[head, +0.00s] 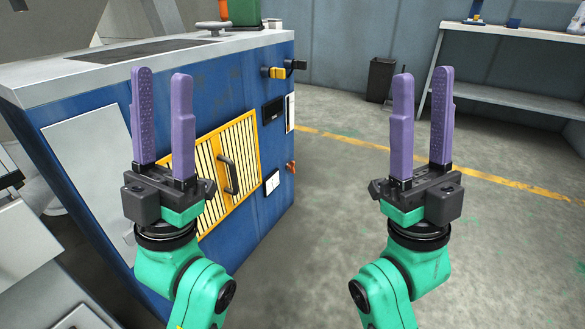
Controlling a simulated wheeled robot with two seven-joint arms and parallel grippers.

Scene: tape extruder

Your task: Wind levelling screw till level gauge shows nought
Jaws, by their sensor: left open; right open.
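My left gripper (162,78) is raised in front of the blue machine cabinet (262,215), its two purple fingers pointing up, apart and empty. My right gripper (423,76) is raised over the grey floor, also open and empty, away from the machine. A small white panel with a dark marking (272,183) is on the cabinet's side, and a small orange-red knob (291,167) sits at its right edge. I cannot tell whether these are the level gauge and levelling screw; no reading is legible. Neither gripper visibly touches the machine.
The cabinet has a yellow slatted door (243,140) with a dark handle (230,177), a black display (273,111) and a yellow fitting (277,73). A black bin (381,80) and grey bench (510,97) stand behind open floor.

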